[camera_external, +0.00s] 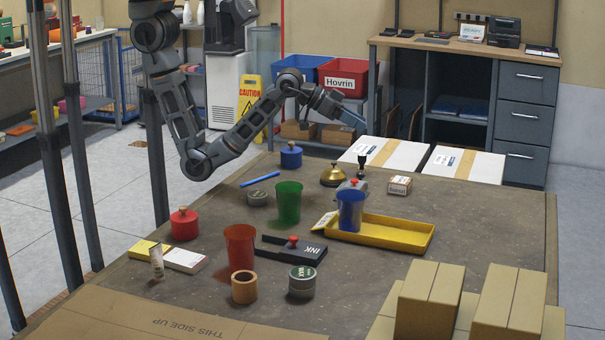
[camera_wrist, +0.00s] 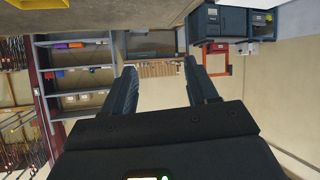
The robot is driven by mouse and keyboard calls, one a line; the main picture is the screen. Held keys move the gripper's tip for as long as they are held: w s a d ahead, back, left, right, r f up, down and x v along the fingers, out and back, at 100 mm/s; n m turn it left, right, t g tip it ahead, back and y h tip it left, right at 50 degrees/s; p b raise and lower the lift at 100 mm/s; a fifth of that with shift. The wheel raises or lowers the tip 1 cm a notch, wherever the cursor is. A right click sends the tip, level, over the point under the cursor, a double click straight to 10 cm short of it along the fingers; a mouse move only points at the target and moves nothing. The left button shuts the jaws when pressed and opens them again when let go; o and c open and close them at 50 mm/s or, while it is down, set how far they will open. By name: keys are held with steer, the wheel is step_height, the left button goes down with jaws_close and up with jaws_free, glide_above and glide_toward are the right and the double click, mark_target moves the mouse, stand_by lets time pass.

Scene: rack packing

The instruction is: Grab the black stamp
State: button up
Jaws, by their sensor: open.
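A small dark upright object with a narrow handle, which looks like the black stamp (camera_external: 362,166), stands near the back edge of the table, just right of the gold bell. My gripper (camera_external: 356,124) is above and behind it, apart from it, past the table's back edge. In the wrist view my gripper (camera_wrist: 160,68) has its two fingers spread with nothing between them. The wrist view looks out over the room, and the stamp does not show in it.
Around the stamp are the gold bell (camera_external: 333,176), a small box (camera_external: 399,185) and a blue cup (camera_external: 351,210) on a yellow tray (camera_external: 410,240). White boxes (camera_external: 405,156) stand behind. Cartons (camera_external: 430,300) fill the front right.

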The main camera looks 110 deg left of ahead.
steer(key=s+a+r+n+y, duration=0.1)
steer(key=s+a+n+y, duration=0.15)
steer(key=s+a, duration=0.55)
glide_toward(362, 155)
steer(key=shift+w+a+f+m+y, duration=0.1)
steer(key=shift+w+f+m+y, duration=0.2)
steer(key=shift+w, duration=0.25)
steer(key=shift+w+a+f+m+y, duration=0.1)
steer(key=shift+w+f+m, duration=0.05)
steer(key=shift+w+f, duration=0.55)
steer(key=x, duration=0.7)
steer(key=shift+a+f, duration=0.1)
steer(key=shift+a, duration=0.25)
steer(key=c, duration=1.1)
